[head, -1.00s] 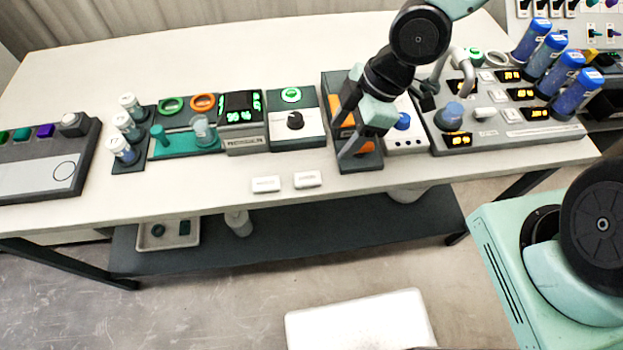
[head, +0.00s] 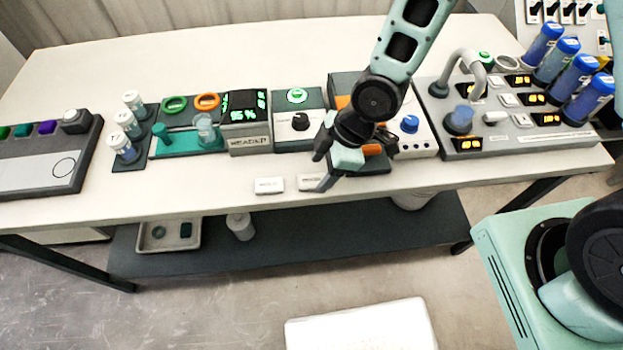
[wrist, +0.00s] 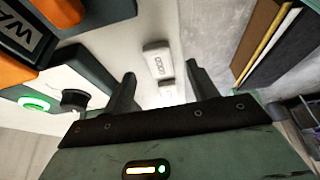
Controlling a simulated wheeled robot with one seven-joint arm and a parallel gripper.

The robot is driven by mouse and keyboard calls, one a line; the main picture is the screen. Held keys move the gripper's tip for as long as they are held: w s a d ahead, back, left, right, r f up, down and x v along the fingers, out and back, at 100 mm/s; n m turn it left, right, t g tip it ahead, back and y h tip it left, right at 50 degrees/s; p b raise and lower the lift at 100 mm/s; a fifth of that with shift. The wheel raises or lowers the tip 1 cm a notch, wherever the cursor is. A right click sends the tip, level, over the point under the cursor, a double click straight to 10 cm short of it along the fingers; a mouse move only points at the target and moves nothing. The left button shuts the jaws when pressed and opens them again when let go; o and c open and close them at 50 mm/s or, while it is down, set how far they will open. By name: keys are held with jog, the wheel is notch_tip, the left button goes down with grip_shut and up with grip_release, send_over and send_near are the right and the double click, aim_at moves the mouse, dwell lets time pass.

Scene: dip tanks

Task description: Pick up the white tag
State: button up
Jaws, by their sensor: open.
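Two small white tags lie flat near the front edge of the table, a left one (head: 269,186) and a right one (head: 308,184). Each has dark print too small to read. My gripper (head: 322,172) is open and empty, over the front of the table beside the right tag. One finger partly overlaps the right tag's right end in the head view. Neither tag is held.
Behind the tags stand a box with a green-lit button and black knob (head: 297,127) and a digital display unit (head: 246,120). A panel with blue cylinders (head: 520,115) is at the right, white-capped vials (head: 127,122) at the left. Table space left of the tags is clear.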

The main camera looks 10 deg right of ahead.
aim_at(312, 182)
jog(key=shift+x, duration=1.45)
jog(key=c, duration=1.1)
jog(key=shift+o, duration=0.2)
jog(key=shift+r, duration=0.1)
